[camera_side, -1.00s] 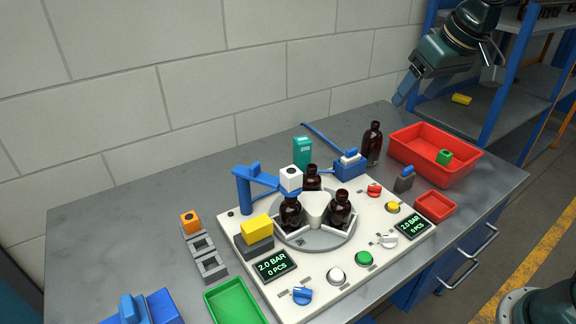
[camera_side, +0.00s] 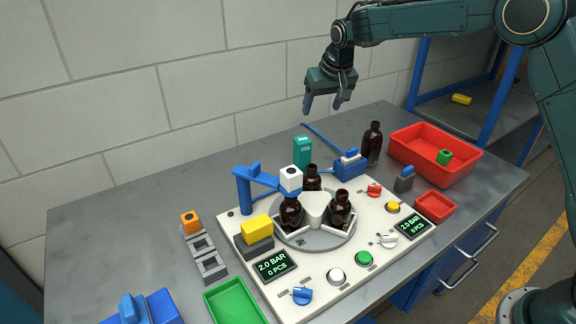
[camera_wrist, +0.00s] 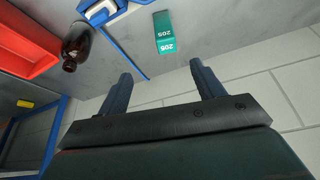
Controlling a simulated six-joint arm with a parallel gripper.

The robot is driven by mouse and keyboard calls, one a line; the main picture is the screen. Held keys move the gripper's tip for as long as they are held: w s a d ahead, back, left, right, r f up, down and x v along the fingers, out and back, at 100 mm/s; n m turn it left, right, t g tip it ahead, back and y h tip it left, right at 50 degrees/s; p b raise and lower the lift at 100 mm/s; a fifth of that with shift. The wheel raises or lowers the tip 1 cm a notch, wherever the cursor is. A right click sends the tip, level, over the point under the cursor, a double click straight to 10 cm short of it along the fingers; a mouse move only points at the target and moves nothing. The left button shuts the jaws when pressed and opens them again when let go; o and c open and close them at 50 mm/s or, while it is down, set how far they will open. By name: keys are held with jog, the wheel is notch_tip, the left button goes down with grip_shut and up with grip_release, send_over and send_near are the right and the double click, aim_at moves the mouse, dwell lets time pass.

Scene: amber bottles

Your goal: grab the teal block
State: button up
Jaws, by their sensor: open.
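The teal block (camera_side: 302,151) stands upright at the back of the grey table, behind the white machine panel. In the wrist view the teal block (camera_wrist: 168,34) shows white "205" markings and lies beyond the fingertips, roughly between them in line. My gripper (camera_side: 323,108) is open and empty, above and a little to the right of the block, with its fingers pointing down. In the wrist view both fingers of my gripper (camera_wrist: 161,68) are spread apart with nothing between them.
A blue device (camera_side: 349,168) with a blue hose and a brown bottle (camera_side: 373,143) stand right of the block. A red bin (camera_side: 436,174) is farther right. Brown bottles sit on the round turntable (camera_side: 338,237) in front. The table left of the block is bare.

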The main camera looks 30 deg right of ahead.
send_near(304, 141)
jog(key=shift+w+a+r, duration=0.1)
jog(key=shift+r, duration=0.2)
jog(key=shift+f, duration=0.1)
jog(key=shift+x, duration=4.2)
jog(key=shift+s+x, duration=0.1)
jog(key=shift+x, duration=1.2)
jog(key=shift+s+x, duration=0.15)
jog(key=shift+x, duration=1.1)
jog(key=shift+f, duration=0.1)
jog(key=c, duration=1.2)
jog(key=shift+o, duration=0.2)
